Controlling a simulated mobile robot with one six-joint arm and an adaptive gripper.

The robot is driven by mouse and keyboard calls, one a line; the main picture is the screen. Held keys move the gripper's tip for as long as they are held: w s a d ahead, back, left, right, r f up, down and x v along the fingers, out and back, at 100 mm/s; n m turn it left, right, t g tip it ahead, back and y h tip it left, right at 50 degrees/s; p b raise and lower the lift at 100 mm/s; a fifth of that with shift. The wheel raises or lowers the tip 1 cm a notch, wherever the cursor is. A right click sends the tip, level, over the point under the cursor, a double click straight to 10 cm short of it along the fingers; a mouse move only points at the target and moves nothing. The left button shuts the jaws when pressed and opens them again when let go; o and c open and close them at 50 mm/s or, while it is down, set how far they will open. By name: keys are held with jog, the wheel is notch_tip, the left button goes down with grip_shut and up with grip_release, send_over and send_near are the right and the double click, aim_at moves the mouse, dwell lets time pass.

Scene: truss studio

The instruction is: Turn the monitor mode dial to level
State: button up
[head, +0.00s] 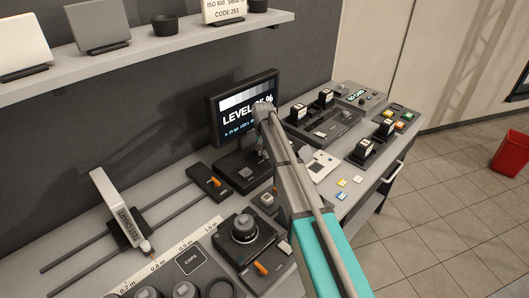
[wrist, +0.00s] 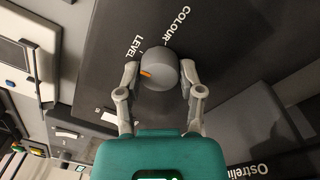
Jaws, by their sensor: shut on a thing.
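The mode dial (wrist: 160,66) is a round grey knob on a dark panel (wrist: 225,45) in the wrist view. Its orange mark is on the left side of the knob. The words LEVEL and COLOUR are printed above it, LEVEL nearer the mark. I cannot tell whether the mark lines up exactly with LEVEL. My gripper (wrist: 159,70) is shut on the dial, one finger on each side. In the head view the monitor (head: 243,108) is lit and reads LEVEL with a percentage under a grey step bar. My arm hides the dial there.
A panel with an orange-marked control (head: 209,182) stands left of the monitor's base. A control box with a big knob (head: 244,228) is in front. Button decks (head: 325,125) fill the bench to the right. A shelf (head: 160,50) runs along the wall above.

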jog(key=shift+s+m, duration=0.1)
jog(key=shift+m, duration=0.3)
jog(key=o, duration=1.2)
jog(key=shift+c, duration=0.2)
jog(key=shift+r, duration=0.1)
notch_tip(320, 180, up, 9)
jog(key=p, duration=0.9)
jog(key=shift+r, duration=0.1)
jog(key=shift+r+p, duration=0.1)
jog(key=shift+p, duration=0.25)
